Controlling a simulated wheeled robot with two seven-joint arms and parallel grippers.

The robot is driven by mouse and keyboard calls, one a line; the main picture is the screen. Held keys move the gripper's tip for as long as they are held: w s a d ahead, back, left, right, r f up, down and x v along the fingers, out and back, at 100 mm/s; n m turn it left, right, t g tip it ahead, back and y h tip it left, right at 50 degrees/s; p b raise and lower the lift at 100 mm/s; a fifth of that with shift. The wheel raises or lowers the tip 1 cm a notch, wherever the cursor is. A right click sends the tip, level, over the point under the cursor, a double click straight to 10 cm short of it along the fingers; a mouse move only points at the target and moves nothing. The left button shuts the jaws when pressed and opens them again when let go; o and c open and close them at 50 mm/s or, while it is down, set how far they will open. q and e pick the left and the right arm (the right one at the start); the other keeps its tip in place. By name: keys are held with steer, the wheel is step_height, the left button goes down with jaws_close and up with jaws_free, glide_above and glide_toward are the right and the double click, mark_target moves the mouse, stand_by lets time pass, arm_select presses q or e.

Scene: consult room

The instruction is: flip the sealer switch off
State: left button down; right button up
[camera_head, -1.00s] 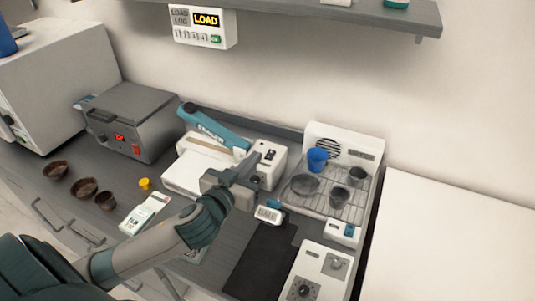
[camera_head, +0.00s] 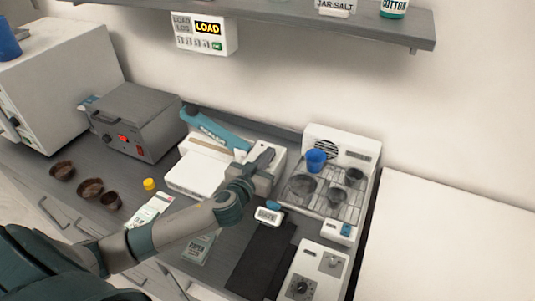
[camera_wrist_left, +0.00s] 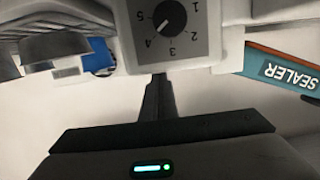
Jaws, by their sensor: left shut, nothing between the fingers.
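The sealer (camera_head: 198,174) is a white machine on the bench with a teal lever arm (camera_head: 215,129). My left gripper (camera_head: 266,156) is shut and empty, over the control end at the sealer's right. In the left wrist view, the shut fingers (camera_wrist_left: 157,98) point at the sealer's numbered dial (camera_wrist_left: 168,20). The teal arm with the upside-down word SEALER (camera_wrist_left: 290,72) is at the right there. I cannot make out the switch in either view; the gripper covers part of the control end in the head view. Contact cannot be told. My right gripper is not in view.
A white unit with a wire rack (camera_head: 319,196) holding a blue cup (camera_head: 316,160) and dark cups stands right of the sealer. A grey box with a red light (camera_head: 140,122) stands left. A small DATE block (camera_head: 267,216) lies in front. A shelf (camera_head: 300,20) hangs above.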

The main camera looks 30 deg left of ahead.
arm_select(q)
steer(key=shift+f, duration=0.15)
steer(key=shift+w+f+b, duration=0.1)
steer(key=shift+f+b, duration=0.1)
steer(key=shift+b, duration=0.35)
steer(key=shift+r, duration=0.2)
